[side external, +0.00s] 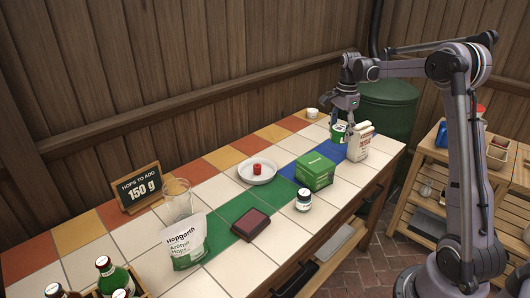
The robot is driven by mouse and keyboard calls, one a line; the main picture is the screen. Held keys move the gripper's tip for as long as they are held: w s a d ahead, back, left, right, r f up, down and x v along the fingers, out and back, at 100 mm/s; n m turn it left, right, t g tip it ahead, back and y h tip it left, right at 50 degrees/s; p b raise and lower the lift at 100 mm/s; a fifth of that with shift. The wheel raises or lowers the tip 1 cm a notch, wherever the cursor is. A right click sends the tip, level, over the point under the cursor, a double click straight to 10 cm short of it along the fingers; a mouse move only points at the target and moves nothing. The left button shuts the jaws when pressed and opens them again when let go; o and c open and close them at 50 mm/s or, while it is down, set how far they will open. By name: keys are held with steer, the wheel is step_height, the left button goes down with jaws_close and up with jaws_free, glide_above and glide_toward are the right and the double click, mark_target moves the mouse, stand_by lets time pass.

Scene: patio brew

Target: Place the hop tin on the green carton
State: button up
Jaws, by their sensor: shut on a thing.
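A small green-and-white tin (338,133), which looks like the hop tin, is at the far right part of the tiled table. My gripper (342,121) points down from above and is shut on the tin's upper part. I cannot tell whether the tin touches the table or hangs just above it. The green carton (314,171), a box with a flat top, stands nearer the camera, to the left of and below the tin in the picture. Its top is bare.
A pale paper bag (358,143) stands close to the tin's right. A Hopgarth pouch (185,242), glass (177,198) and sign (138,187) stand further left.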

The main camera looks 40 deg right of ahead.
steer(key=s+d+r, duration=0.1)
steer(key=s+d, duration=0.2)
steer(key=s, duration=0.1)
glide_above(316, 161)
steer(key=shift+m, duration=0.4)
step_height(316, 161, down, 7)
steer(key=shift+s+a+r, duration=0.1)
steer(key=shift+f, duration=2.05)
steer(key=o, duration=1.2)
steer(key=shift+f, duration=0.15)
steer(key=shift+c, duration=0.2)
